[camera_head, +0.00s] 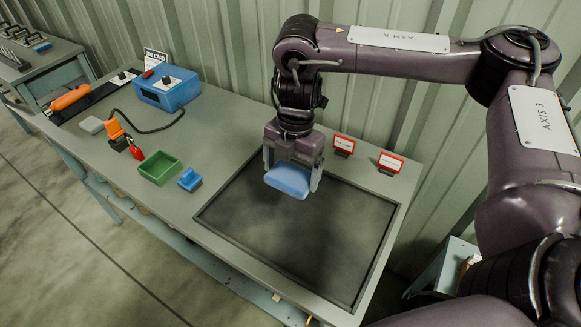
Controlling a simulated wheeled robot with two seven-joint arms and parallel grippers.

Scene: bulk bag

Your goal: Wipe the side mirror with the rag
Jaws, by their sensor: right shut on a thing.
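My right gripper (292,178) is shut on a light blue, rounded block-like thing (288,181), which may be the rag. It holds this thing over the upper part of a large dark rectangular panel (300,240) with a thin raised frame, set on the grey bench. The panel's surface looks smudged and dull. I cannot tell whether the blue thing touches it. I see nothing shaped clearly like a side mirror. My left gripper is not in view.
The bench (215,155) also bears a green tray (160,168), a small blue block (190,180), a red padlock (135,149), a blue box (168,88) and an orange-handled tool (71,97). Two red-framed cards (344,145) stand behind the panel. A corrugated wall closes the back.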

